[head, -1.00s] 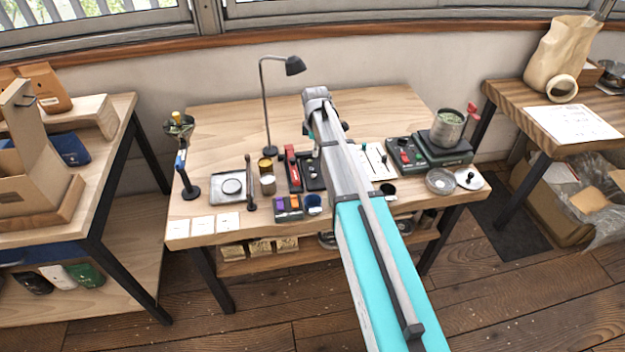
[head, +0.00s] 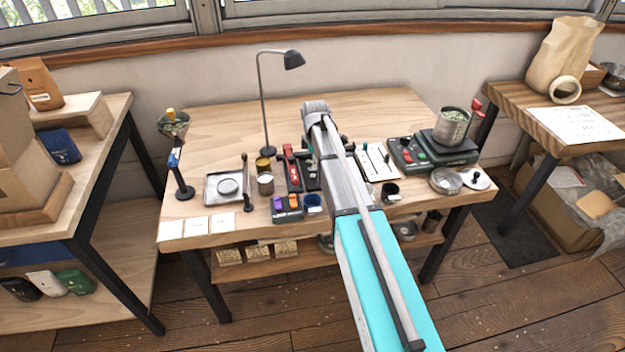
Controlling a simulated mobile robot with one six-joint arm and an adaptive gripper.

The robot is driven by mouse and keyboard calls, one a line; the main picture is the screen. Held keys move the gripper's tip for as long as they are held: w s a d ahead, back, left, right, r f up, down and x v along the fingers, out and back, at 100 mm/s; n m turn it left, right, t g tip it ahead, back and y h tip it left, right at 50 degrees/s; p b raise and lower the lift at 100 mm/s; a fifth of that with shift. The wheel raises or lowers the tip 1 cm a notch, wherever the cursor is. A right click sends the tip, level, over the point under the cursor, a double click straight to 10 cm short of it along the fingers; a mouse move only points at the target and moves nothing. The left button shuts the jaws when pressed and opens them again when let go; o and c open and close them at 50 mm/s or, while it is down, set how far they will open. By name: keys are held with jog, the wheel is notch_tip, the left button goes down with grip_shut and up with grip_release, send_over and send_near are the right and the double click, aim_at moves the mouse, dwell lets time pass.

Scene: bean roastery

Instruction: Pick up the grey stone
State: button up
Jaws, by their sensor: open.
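I cannot make out a grey stone in the head view. The wooden worktable (head: 375,108) stands ahead, with many small items on it. My arm reaches forward over its middle and covers part of the tabletop. I cannot see my gripper's fingers; the arm's far end hides whatever is below and behind it.
A black desk lamp (head: 293,60) stands at the back. The back of the table is clearer.

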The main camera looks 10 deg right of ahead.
aim_at(313, 174)
jog(key=shift+f, duration=0.1)
dwell(0.3)
jog(key=f+b, duration=0.3)
jog(key=shift+a+f, duration=0.15)
jog(key=shift+a, duration=0.1)
jog(key=shift+f+b, duration=0.9)
jog(key=shift+b, duration=0.2)
jog(key=c, duration=0.5)
